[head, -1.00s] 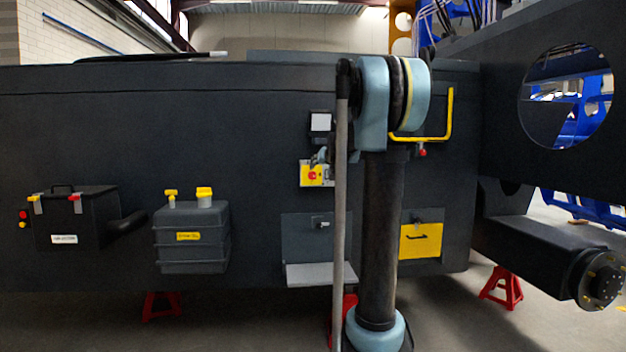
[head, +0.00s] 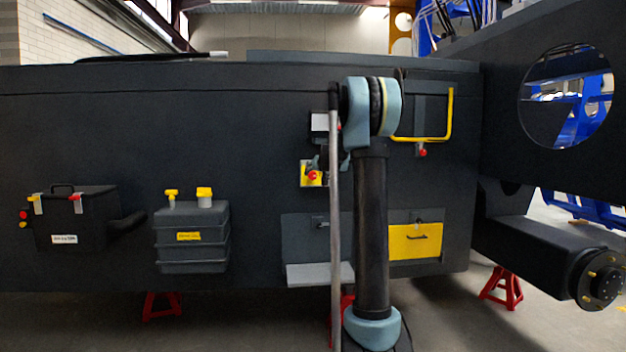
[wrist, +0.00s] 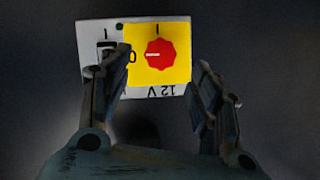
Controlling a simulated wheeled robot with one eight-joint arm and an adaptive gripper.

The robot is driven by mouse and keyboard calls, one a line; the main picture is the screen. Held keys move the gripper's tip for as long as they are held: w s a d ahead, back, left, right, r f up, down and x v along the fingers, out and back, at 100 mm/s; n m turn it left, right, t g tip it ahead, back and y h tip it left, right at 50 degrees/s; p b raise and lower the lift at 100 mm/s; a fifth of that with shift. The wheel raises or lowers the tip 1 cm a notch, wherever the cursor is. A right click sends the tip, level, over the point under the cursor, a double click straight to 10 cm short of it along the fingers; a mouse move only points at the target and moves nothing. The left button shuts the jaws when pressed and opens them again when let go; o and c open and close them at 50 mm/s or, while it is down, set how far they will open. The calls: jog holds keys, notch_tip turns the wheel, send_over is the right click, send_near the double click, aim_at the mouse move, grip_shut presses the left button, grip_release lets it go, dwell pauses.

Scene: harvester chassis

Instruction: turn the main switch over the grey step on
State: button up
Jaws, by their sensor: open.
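The main switch is a red knob (wrist: 160,54) on a yellow plate (wrist: 180,78), beside a white part of the panel (wrist: 92,40). In the wrist view the panel's "12 V" label is upside down. The knob's white mark points left, toward the "0"; the "I" is at the top. In the head view the red knob (head: 312,175) sits above the grey step (head: 320,274). My gripper (wrist: 160,82) is open and empty, its fingers either side of the plate in the wrist view, apart from the knob. In the head view my arm partly hides it.
A grey box (head: 319,124) is above the switch. A yellow handle bar (head: 450,115) and a yellow panel (head: 414,242) are to the right. A grey tank (head: 191,238) and a black box (head: 75,218) are to the left. The chassis face between tank and switch is clear.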

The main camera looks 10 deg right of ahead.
aim_at(313, 175)
jog(key=shift+x, duration=3.1)
jog(key=c, duration=1)
